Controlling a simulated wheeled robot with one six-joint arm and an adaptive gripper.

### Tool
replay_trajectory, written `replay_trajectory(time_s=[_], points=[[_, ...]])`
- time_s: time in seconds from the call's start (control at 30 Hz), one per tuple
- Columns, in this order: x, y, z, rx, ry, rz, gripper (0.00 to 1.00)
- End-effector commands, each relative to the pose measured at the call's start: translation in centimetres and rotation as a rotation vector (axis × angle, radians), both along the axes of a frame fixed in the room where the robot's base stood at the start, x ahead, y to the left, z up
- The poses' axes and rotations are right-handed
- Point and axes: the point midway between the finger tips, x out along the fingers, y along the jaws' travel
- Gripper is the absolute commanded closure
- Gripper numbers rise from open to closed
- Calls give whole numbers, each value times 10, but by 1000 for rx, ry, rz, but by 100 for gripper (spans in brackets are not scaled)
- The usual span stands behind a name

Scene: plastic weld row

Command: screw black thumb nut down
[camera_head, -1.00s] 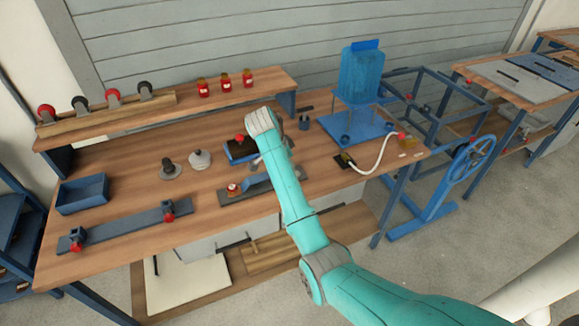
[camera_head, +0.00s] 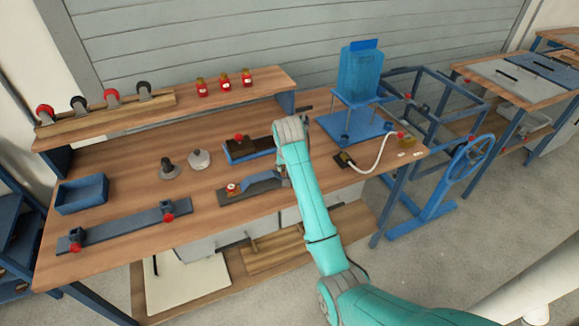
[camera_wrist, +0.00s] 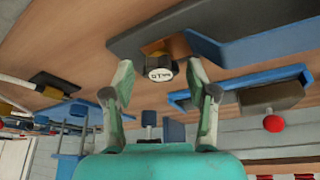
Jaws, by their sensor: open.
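A black thumb nut (camera_wrist: 160,67) with a pale, marked end face shows in the wrist view, in front of an orange-brown piece at a dark plate (camera_wrist: 130,38). My gripper (camera_wrist: 161,76) is open, with one finger to each side of the nut. I see a gap on both sides; contact cannot be made out. In the head view my arm's end hangs over the right end of the same fixture plate (camera_head: 232,197), which carries a blue-grey angled bar (camera_head: 262,183). There the nut and the fingers are hidden behind my arm.
A blue tray (camera_head: 232,158) with a dark block and red knob (camera_head: 238,138) lies just behind. A blue stand (camera_head: 350,127) with a white hose (camera_head: 378,165) is to the right.

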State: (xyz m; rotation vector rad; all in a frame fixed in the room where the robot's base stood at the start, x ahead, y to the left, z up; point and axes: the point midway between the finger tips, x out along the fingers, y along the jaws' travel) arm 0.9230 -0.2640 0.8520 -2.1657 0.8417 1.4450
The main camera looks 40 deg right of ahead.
Motion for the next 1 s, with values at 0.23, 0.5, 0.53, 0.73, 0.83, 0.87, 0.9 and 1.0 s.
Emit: replay_trajectory(time_s=[0.23, 0.5, 0.53, 0.73, 0.83, 0.87, 0.9, 1.0], points=[[-1, -2, 0, 1, 0, 280, 42], [-2, -3, 0, 1, 0, 589, 42], [-2, -3, 0, 1, 0, 621, 42], [-3, -2, 0, 1, 0, 755, 42], [-3, -2, 0, 0, 1, 766, 42], [-3, -2, 0, 0, 1, 765, 42], [-3, -2, 0, 0, 1, 765, 42], [-2, -2, 0, 0, 0, 764, 42]])
